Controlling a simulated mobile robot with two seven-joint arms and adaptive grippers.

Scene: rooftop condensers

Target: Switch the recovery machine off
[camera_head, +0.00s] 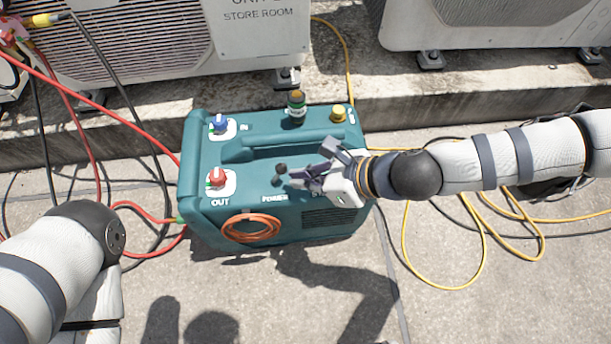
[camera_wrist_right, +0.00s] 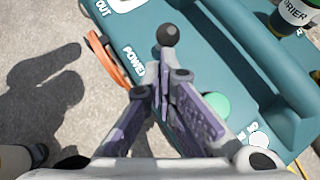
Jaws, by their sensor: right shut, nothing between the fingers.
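The recovery machine (camera_head: 205,150) is a teal box standing on the concrete. Its power switch (camera_head: 281,168) has a black ball tip and sits on the top near the "POWER" lettering. The black ball (camera_wrist_right: 168,36) also shows in the right wrist view, just beyond my fingertips. My right gripper (camera_head: 292,180) is shut and empty, over the machine's top beside the switch. Its closed fingers (camera_wrist_right: 160,92) partly cover the "POWER" lettering and a green round part (camera_wrist_right: 214,106). I cannot tell whether they touch the switch. My left arm shows at lower left, but its gripper is out of frame.
The machine also carries a blue knob (camera_head: 219,124), a red knob (camera_head: 216,177), a yellow cap (camera_head: 338,114), a drier (camera_head: 296,108), a handle (camera_head: 285,145) and an orange coil (camera_head: 251,228). Hoses lie on both sides. Condenser units (camera_head: 255,35) stand behind.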

